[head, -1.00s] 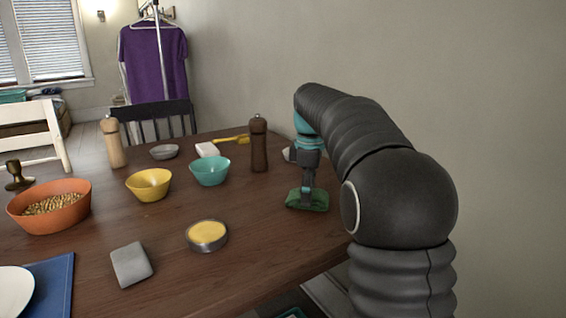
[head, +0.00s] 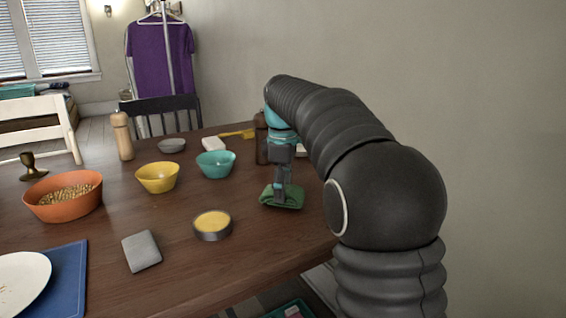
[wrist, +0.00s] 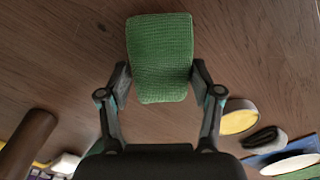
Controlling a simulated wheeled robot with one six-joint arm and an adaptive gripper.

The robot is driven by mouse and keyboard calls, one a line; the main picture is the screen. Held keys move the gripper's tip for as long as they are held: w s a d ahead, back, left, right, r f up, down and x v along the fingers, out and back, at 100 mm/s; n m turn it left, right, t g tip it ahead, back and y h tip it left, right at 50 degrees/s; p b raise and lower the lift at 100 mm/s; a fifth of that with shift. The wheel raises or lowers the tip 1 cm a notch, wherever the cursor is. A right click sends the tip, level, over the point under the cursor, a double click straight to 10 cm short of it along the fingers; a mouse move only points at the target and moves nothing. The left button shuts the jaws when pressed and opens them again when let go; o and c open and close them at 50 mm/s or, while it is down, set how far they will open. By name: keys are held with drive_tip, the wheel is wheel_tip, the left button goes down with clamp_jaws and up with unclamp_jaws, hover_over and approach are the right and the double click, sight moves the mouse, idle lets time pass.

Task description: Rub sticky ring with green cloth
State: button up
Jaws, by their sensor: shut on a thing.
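My gripper (head: 282,186) is shut on the green cloth (head: 290,201), over the right part of the wooden table. In the wrist view the folded, woven cloth (wrist: 161,45) sits between the two fingers (wrist: 159,82). The cloth is at or just above the tabletop; I cannot tell whether it touches. I cannot make out the sticky ring in either view; the cloth and gripper hide some of the table.
A dark brown mill (head: 261,148) stands just behind my gripper, partly hidden by it. A teal bowl (head: 216,164), a yellow bowl (head: 158,177), a round tin with yellow contents (head: 212,226) and a grey block (head: 142,251) lie to the left. A wall is at the right.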

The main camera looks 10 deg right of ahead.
drive_tip(key=shift+r, duration=3.25)
